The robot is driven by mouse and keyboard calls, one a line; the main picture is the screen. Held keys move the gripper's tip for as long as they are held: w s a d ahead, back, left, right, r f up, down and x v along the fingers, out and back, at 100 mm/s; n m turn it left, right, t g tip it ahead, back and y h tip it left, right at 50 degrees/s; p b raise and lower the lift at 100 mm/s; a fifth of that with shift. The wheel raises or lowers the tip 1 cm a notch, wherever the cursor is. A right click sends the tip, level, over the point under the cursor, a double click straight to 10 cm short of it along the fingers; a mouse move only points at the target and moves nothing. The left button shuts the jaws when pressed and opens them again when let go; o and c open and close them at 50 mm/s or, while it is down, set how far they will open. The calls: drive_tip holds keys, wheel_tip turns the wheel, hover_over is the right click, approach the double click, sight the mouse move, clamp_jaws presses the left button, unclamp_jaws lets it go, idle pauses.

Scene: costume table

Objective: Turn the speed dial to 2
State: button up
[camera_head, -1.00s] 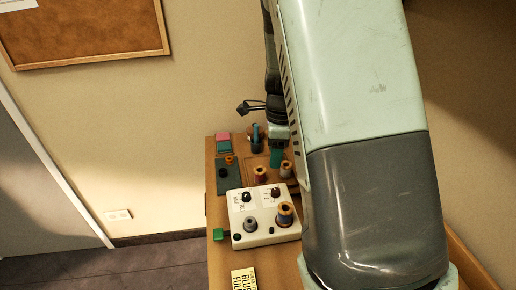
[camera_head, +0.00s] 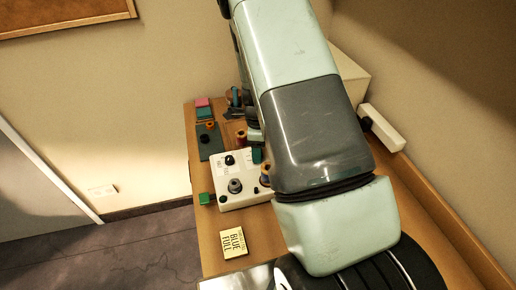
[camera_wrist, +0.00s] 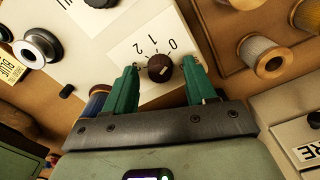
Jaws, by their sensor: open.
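The white control box (camera_head: 238,203) stands on the table in the head view, partly covered by my arm. In the wrist view, its dark brown speed dial (camera_wrist: 160,68) sits on a white label (camera_wrist: 125,52) printed 0, 1 and 2; a further mark is partly hidden by the left finger. A pale pointer line crosses the dial, but which number it marks is hard to tell. My gripper (camera_wrist: 160,67) is open, with one green finger on each side of the dial. Whether the fingers touch it is unclear. The dial is hidden in the head view.
A second black knob (camera_head: 230,160) and a grey spool (camera_head: 235,186) are on the box. Thread spools (camera_wrist: 262,56) stand beside it. A yellow card (camera_head: 233,242) lies in front, and a green block (camera_head: 205,198) is at the box's left.

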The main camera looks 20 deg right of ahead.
drive_tip(key=shift+f, duration=0.15)
drive_tip(key=shift+c, duration=0.5)
clamp_jaws()
drive_tip(key=n, duration=0.8)
drive_tip(key=shift+n, duration=0.3)
drive_tip(key=n, duration=0.4)
drive_tip(key=shift+n, duration=2.5)
